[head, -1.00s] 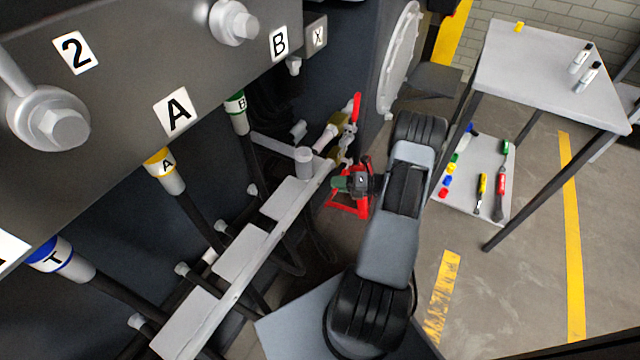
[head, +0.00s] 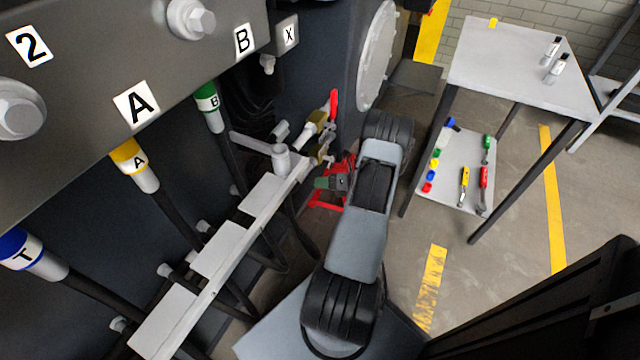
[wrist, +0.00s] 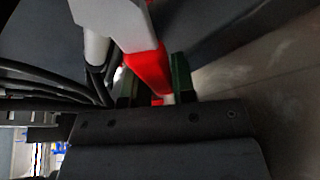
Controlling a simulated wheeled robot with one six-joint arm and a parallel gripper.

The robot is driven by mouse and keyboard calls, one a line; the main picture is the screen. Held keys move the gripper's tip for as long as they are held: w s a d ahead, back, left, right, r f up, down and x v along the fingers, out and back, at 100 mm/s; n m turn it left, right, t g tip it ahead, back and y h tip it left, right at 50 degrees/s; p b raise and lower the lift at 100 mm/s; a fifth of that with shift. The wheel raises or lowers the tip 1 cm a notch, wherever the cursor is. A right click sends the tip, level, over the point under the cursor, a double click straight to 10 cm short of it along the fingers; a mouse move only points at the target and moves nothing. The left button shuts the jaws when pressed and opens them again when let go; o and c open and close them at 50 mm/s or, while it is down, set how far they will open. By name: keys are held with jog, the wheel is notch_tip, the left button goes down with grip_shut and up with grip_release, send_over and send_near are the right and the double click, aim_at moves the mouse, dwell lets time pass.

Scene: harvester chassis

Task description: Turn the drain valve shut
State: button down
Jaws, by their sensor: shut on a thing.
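A brass valve (head: 317,127) with an upright red lever (head: 333,103) sits beyond the end of the pale rail, low on the machine. Just below it is a red part (head: 328,198) like a frame or handle, and my gripper (head: 322,183) is there with its green fingers. In the wrist view, the green fingers of my gripper (wrist: 155,88) stand on both sides of a red handle (wrist: 147,70) that comes down from a pale grey piece. The gripper is shut on this handle. Where the handle joins the valve is hidden, so I cannot tell how far it is turned.
The pale rail (head: 220,249) and black hoses lie left of my arm. The chassis panel (head: 85,85) with labelled ports hangs above. A grey table (head: 510,85) with a lower shelf of tools stands at right. The floor between is open.

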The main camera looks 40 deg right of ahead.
jog(key=c, duration=0.9)
grip_release()
jog(key=shift+c, duration=0.2)
jog(key=shift+s+d, duration=0.1)
jog(key=p+v, duration=0.2)
jog(key=v, duration=1.1)
jog(key=shift+s+p, duration=0.3)
jog(key=shift+p, duration=0.1)
jog(key=shift+d, duration=0.1)
